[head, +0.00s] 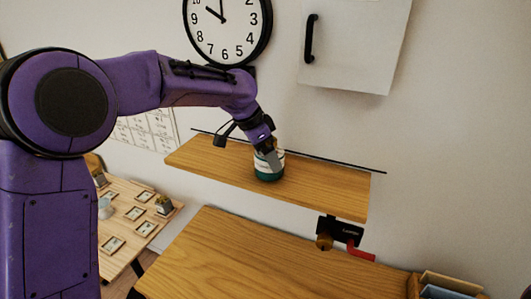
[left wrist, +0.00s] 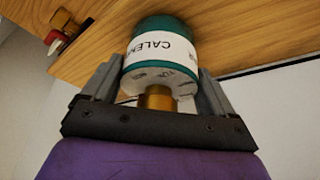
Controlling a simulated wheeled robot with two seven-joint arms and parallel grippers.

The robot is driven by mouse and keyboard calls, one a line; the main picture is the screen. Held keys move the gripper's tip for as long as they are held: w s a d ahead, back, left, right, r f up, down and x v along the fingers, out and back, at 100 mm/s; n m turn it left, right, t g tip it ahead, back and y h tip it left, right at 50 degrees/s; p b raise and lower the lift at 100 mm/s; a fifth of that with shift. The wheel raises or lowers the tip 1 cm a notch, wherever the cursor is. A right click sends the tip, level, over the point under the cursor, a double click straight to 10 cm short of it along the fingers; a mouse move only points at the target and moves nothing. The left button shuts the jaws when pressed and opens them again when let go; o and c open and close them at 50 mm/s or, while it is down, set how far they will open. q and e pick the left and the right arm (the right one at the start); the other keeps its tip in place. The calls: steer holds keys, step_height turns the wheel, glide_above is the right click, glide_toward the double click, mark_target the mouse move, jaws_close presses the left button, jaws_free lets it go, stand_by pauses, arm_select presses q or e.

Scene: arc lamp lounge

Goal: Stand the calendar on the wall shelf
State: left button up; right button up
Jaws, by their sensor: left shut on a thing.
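The calendar (head: 269,172) is a green cylinder with a white band. In the left wrist view the calendar (left wrist: 160,50) shows the letters "CALEN" on its band, with a brass-coloured neck or knob facing my palm. My left gripper (head: 268,154) reaches down from above and is shut on it, one finger on each side. The calendar is upright over the middle of the wooden wall shelf (head: 330,188), near its depth centre. I cannot tell whether its base touches the board. The shelf (left wrist: 265,35) also shows behind it in the left wrist view. My right gripper is not in view.
A dark rail (head: 340,164) runs along the wall behind the shelf. A black device with a red handle (head: 360,253) is below its right end. A wooden worktop (head: 225,255) lies underneath. A clock (head: 226,28) and cabinet (head: 365,45) hang above. The shelf's right part is clear.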

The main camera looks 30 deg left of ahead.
arm_select(q)
steer(key=shift+w+f, duration=0.3)
steer(key=shift+w, duration=0.05)
steer(key=o, duration=1.1)
steer(key=shift+s+r, duration=0.2)
steer(key=shift+s, duration=0.1)
steer(key=shift+a+r, duration=0.1)
steer(key=shift+r, duration=0.2)
steer(key=b+v, duration=0.1)
steer(key=v, duration=1)
